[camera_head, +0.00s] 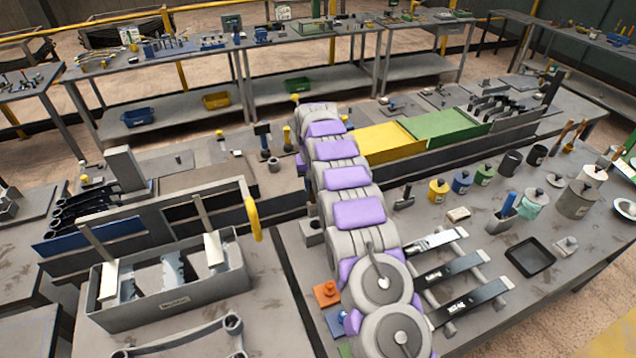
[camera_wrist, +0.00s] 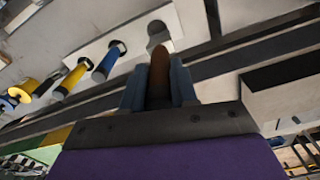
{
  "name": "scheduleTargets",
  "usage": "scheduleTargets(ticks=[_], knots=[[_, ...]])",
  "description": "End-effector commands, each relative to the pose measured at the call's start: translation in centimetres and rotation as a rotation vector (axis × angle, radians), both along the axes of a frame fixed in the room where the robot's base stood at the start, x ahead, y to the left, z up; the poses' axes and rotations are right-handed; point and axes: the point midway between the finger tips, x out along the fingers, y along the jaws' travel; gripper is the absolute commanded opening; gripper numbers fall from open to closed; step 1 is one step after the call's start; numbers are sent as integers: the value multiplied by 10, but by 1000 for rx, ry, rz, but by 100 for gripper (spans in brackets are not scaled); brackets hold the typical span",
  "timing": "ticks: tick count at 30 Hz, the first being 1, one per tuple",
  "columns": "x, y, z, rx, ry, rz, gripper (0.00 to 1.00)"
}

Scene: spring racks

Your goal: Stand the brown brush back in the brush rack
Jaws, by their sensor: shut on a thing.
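The brown brush (camera_wrist: 159,72) shows in the wrist view, upright in the picture between the two blue-grey fingers of my gripper (camera_wrist: 158,88). My gripper is shut on it. The pale brush rack (camera_wrist: 125,32) lies just beyond, with a dark round opening (camera_wrist: 158,29) close to the brush's far tip. I cannot tell whether the tip is above the opening or in it. In the head view my arm hides the gripper and the brush.
A yellow-handled tool (camera_wrist: 22,92) is at the wrist view's left. A pale block (camera_wrist: 285,100) stands close on the right. In the head view, yellow (camera_head: 382,142) and green (camera_head: 445,126) panels lie right of my arm, and a grey tool box (camera_head: 170,300) stands at left.

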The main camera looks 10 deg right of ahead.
Motion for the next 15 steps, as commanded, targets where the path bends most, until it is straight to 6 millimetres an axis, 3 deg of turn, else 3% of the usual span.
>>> scheduleTargets(ticks=[8,15], knots=[[-1,-11,-17,8,5,-2,0],[0,-7,-36,5,3,-2,0]])
